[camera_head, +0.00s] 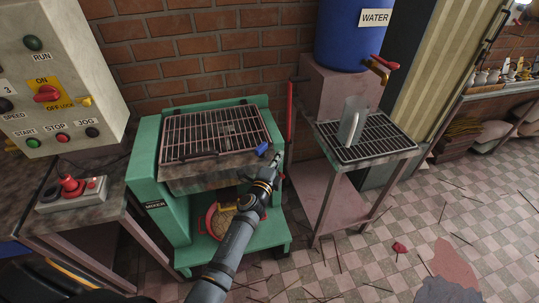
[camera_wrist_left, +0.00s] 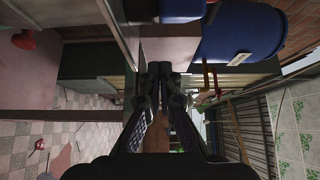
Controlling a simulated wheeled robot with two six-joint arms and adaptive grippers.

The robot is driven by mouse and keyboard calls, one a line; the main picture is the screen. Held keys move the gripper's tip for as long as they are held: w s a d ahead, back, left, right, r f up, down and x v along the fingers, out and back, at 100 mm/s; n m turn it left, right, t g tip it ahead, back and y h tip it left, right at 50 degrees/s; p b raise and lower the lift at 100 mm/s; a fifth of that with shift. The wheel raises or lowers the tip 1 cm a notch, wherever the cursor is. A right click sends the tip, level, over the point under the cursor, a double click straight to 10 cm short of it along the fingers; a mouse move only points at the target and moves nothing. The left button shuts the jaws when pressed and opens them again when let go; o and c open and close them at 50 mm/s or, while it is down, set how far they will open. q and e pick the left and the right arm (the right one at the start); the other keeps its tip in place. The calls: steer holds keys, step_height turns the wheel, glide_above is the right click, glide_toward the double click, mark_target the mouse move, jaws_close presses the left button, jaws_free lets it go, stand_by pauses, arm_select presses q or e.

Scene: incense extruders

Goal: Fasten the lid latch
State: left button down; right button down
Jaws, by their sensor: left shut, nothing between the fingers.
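The green mixer (camera_head: 148,180) stands against the brick wall, with a dark grid lid (camera_head: 215,132) lying down over its top. A small blue latch (camera_head: 263,149) sits at the lid's front right corner. My left gripper (camera_head: 276,158) is just right of and below the blue latch; whether they touch I cannot tell. In the left wrist view its fingers (camera_wrist_left: 163,72) are together and hold nothing. A blue piece cut off at that view's top edge may be the latch. My right gripper is not in view.
A red upright bar (camera_head: 290,112) stands beside the mixer's right side. A side table with a grated top (camera_head: 372,137) holds a clear jug (camera_head: 351,122) under the blue water barrel (camera_head: 352,35). A control box (camera_head: 50,70) is at left. A bowl (camera_head: 221,219) sits on the mixer's lower shelf.

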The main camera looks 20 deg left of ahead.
mark_target(270, 158)
arm_select(q)
steer(key=a, duration=0.3)
steer(key=shift+w+a, duration=0.3)
steer(key=shift+a, duration=0.05)
steer(key=shift+w+d+f+y+b, duration=0.1)
steer(key=shift+y+b, duration=0.2)
steer(key=shift+b, duration=0.25)
steer(key=shift+w+n+y, duration=0.1)
steer(key=shift+n+y, duration=0.2)
steer(key=shift+y, duration=0.1)
steer(key=shift+n+y+b, duration=0.3)
steer(key=shift+b, duration=0.15)
